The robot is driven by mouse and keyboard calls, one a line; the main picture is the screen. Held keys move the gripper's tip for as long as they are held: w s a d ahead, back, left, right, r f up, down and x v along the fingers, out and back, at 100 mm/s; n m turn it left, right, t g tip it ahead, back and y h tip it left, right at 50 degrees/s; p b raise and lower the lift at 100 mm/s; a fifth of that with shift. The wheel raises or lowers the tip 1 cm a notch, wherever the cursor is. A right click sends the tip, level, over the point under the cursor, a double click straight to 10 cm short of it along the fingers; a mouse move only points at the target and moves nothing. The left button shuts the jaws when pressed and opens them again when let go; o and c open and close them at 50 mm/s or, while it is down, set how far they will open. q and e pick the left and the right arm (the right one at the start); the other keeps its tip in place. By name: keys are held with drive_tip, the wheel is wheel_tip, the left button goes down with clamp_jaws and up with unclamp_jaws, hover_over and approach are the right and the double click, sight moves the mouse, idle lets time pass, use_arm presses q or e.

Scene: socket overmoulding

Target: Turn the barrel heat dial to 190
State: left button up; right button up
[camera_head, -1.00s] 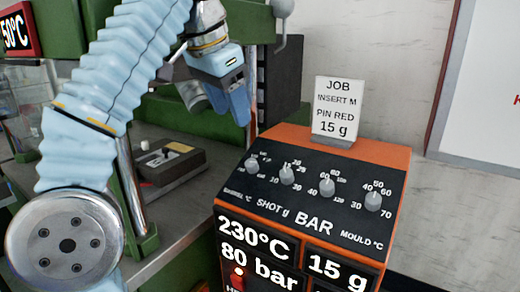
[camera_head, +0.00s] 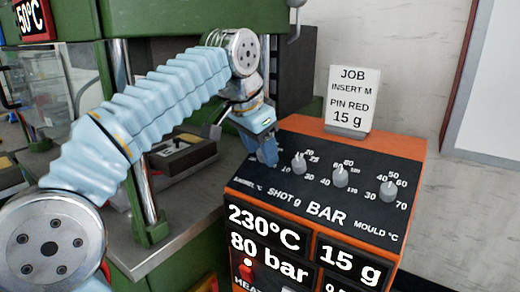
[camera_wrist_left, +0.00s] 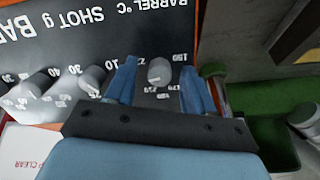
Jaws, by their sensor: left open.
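The barrel heat dial is a small grey knob (camera_wrist_left: 159,70) at one end of the row on the dark panel (camera_head: 325,205). In the head view it is hidden behind my left gripper (camera_head: 265,155). In the left wrist view the open fingers of my left gripper (camera_wrist_left: 160,88) stand on either side of the knob, with a gap on both sides. The display (camera_head: 262,228) reads 230°C. The dial's own pointer is too small to read surely. My right gripper is not in view.
The shot dial (camera_head: 299,163), bar dial (camera_head: 340,177) and mould dial (camera_head: 388,191) stand in a row to the right. A job card (camera_head: 352,98) stands at the back of the orange box (camera_head: 410,147). A green machine post (camera_head: 152,228) is at the left.

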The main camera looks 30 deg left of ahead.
use_arm(q)
clamp_jaws()
drive_tip(key=shift+n, duration=0.3)
drive_tip(key=shift+r+n+p, duration=0.1)
drive_tip(key=shift+n+p, duration=0.6)
drive_tip(key=shift+n, duration=0.3)
drive_tip(key=n, duration=0.2)
drive_tip(key=shift+n, duration=0.4)
drive_tip(key=n, duration=0.5)
drive_tip(key=shift+p, duration=0.3)
drive_tip(key=n, duration=0.5)
drive_tip(key=shift+h, duration=0.3)
